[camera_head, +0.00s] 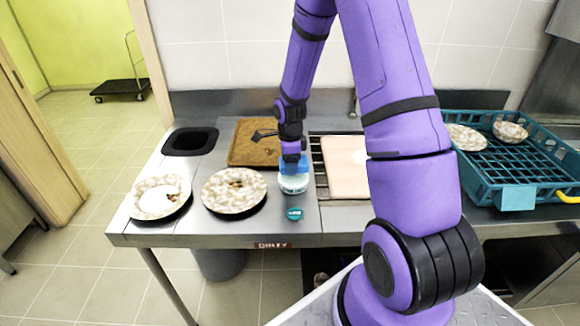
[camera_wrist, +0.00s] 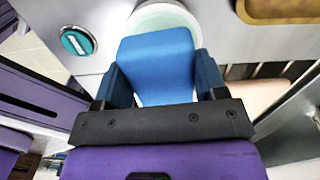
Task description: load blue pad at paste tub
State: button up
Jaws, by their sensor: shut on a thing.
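The blue pad (camera_wrist: 157,66) is held between the fingers of my gripper (camera_wrist: 160,85), which is shut on it. In the head view the pad (camera_head: 292,164) is at the mouth of the paste tub (camera_head: 293,186), a small white round tub on the steel counter. The tub also shows in the wrist view (camera_wrist: 165,14), partly hidden behind the pad. I cannot tell whether the pad touches the paste. A round teal lid (camera_head: 294,214) lies on the counter in front of the tub; the wrist view shows it at upper left (camera_wrist: 77,41).
Two speckled plates with food bits, one left (camera_head: 160,197) and one nearer the tub (camera_head: 234,191), stand on the counter. A brown tray (camera_head: 250,155) lies behind. A pale board (camera_head: 345,170) sits on a rack to the right. A teal dish crate (camera_head: 480,180) stands far right.

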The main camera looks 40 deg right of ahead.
jog(key=shift+r, duration=1.85)
